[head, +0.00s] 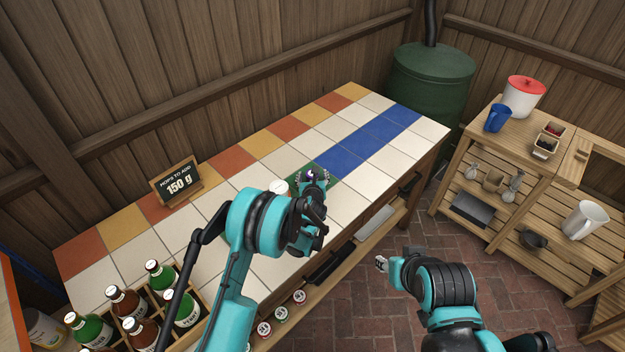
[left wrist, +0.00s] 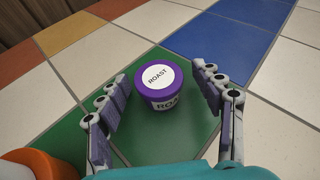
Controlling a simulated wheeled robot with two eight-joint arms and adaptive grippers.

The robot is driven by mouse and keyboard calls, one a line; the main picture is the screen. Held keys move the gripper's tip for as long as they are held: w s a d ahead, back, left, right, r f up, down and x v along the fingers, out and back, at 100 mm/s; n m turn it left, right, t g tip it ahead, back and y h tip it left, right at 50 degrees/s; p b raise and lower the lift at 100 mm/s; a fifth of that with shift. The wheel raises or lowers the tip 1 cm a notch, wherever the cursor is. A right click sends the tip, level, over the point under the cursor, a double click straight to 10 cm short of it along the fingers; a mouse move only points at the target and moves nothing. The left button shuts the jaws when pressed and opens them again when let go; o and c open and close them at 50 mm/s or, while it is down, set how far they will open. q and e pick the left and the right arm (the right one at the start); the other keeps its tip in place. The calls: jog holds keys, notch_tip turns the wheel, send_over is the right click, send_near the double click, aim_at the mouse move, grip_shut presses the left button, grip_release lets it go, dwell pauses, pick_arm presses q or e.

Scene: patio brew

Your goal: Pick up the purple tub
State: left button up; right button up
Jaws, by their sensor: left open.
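The purple tub (left wrist: 160,98) has a white round label reading ROAST on its lid and stands upright on a green tile patch of the counter. In the left wrist view it sits between the fingers of my left gripper (left wrist: 160,76), with a visible gap on each side. The gripper is open. In the head view the tub (head: 312,174) is small and partly covered by my left gripper (head: 313,178). My right gripper (head: 381,263) hangs over the brick floor, away from the counter; its jaw opening is too small to judge.
A crate of bottles (head: 205,297) stands at the near left, and a sign (head: 176,183) reading 150 g stands at the back. The blue tiles (head: 375,140) are clear.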

pick_arm(q)
jog(key=shift+w, duration=0.1)
jog(key=shift+c, duration=0.3)
jog(key=c, duration=1.2)
jog(key=shift+r, duration=0.1)
